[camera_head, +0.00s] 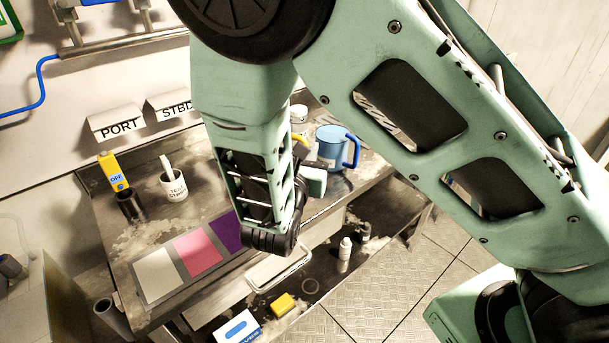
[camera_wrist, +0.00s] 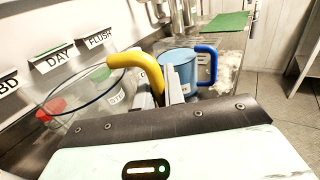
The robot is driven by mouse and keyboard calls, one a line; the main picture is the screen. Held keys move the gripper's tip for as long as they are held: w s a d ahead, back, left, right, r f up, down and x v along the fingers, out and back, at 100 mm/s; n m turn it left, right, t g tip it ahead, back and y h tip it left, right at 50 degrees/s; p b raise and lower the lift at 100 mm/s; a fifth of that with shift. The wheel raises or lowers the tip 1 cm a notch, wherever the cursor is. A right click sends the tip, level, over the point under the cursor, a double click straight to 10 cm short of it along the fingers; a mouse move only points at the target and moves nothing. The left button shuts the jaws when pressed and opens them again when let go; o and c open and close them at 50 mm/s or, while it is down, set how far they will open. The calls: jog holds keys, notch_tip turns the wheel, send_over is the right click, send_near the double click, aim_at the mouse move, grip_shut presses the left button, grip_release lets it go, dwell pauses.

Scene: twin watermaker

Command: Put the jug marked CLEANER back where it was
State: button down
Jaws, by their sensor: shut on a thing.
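My gripper (camera_wrist: 160,92) is shut on the yellow handle (camera_wrist: 143,64) of a clear jug, whose wide round rim (camera_wrist: 70,112) shows at the left in the wrist view. In the head view my gripper (camera_head: 314,172) is over the bench's far right part, and only a bit of yellow shows beside it; my arm hides the rest of the jug. A blue jug (camera_wrist: 180,70) with a dark blue handle stands upright just beyond my fingers, and also shows in the head view (camera_head: 331,146). I cannot read a CLEANER mark on either jug.
Signs PORT (camera_head: 117,122), STBD (camera_head: 172,105), DAY (camera_wrist: 56,57) and FLUSH (camera_wrist: 97,40) line the wall behind the bench (camera_head: 110,225). A white cup (camera_head: 174,187) and yellow OFF meter (camera_head: 113,174) stand at left. A green mat (camera_wrist: 227,22) lies further along.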

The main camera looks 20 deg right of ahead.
jog(key=shift+f, duration=2.75)
jog(key=shift+f, duration=0.1)
jog(key=c, duration=1.5)
grip_release()
